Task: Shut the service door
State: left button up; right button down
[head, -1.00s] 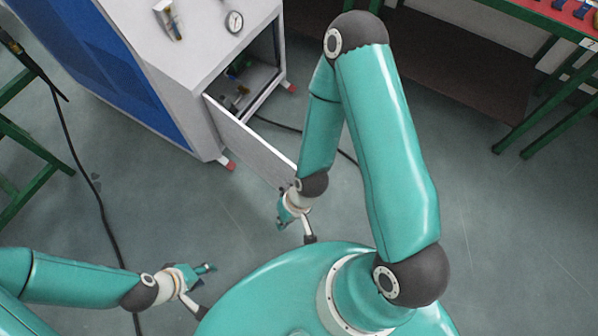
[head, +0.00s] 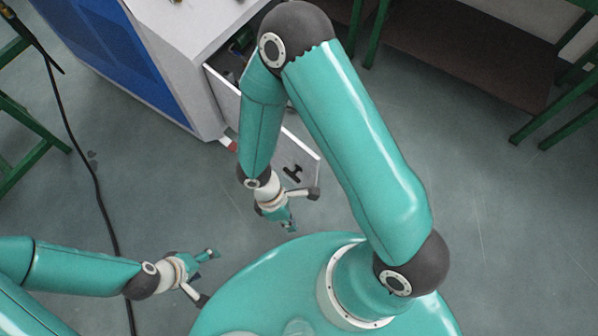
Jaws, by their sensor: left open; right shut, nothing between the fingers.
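The service door (head: 302,155) is a thin light-grey panel, standing open and swung out from the cabinet (head: 200,75) toward me. A dark handle (head: 292,173) shows near its free end. My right arm crosses in front and hides the middle of the door and much of the opening. My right gripper (head: 303,211) is shut and empty, just below the handle in the picture; whether it touches the door I cannot tell. My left gripper (head: 209,276) is open and empty, low on the left, apart from the door.
A black cable (head: 82,170) runs over the floor at the left. Green-framed stands (head: 25,125) are at the left edge and upper right. Floor on the right is clear.

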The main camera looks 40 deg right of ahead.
jog(key=w+d+f+n+t+h+b, duration=0.1)
jog(key=w+d+n+t+h+b, duration=0.2)
jog(key=w+n+h, duration=0.25)
jog(key=n+t+h+b, duration=0.2)
jog(key=n+t+b, duration=0.1)
send_near(309, 162)
notch_tip(309, 162, down, 4)
jog(key=d, duration=0.3)
jog(key=shift+w+d+f, duration=0.15)
jog(key=shift+w, duration=0.1)
pick_arm(q)
notch_tip(309, 162, down, 8)
pick_arm(e)
jog(key=shift+w+d, duration=0.1)
jog(key=shift+d, duration=0.35)
